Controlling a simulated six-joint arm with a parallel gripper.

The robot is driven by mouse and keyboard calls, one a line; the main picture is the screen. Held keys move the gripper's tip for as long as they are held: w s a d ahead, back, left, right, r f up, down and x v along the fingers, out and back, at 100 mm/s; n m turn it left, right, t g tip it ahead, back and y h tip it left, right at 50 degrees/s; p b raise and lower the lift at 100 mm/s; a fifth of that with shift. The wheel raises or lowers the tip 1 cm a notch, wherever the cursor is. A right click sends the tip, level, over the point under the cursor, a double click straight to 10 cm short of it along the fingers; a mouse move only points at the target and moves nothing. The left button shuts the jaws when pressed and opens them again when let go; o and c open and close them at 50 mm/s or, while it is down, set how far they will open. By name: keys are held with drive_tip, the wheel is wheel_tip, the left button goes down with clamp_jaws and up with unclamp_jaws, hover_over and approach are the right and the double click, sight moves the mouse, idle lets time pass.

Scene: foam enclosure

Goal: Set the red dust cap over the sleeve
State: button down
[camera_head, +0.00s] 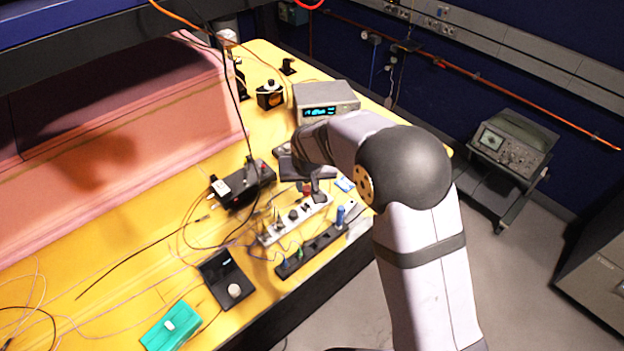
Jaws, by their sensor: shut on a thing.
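My gripper (309,192) points down over the far right end of a white strip (288,227) on the yellow bench. It is shut on the small red dust cap (307,188), which shows between the fingers. The arm hides part of the gripper from above. I cannot tell whether the cap touches anything below it. Several small upright parts stand on the white strip, and I cannot tell which one is the sleeve.
A black strip (318,251) with a blue cylinder (340,216) lies along the bench's front edge. A black box (243,187) stands left of the gripper, and a display instrument (325,100) stands behind. Loose cables cross the left side near a teal block (172,326).

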sight(307, 193)
drive_tip(key=shift+w+r, duration=0.1)
drive_tip(key=shift+w, duration=0.1)
idle(0.4)
drive_tip(key=shift+f+b, duration=2.05)
drive_tip(key=shift+f, duration=0.45)
drive_tip(key=shift+f+b, duration=0.95)
drive_tip(key=shift+f, duration=0.25)
drive_tip(key=c, duration=1.5)
unclamp_jaws()
drive_tip(key=shift+r, duration=0.2)
drive_tip(key=b+v, duration=0.2)
drive_tip(key=v, duration=0.5)
drive_tip(key=shift+s, duration=0.15)
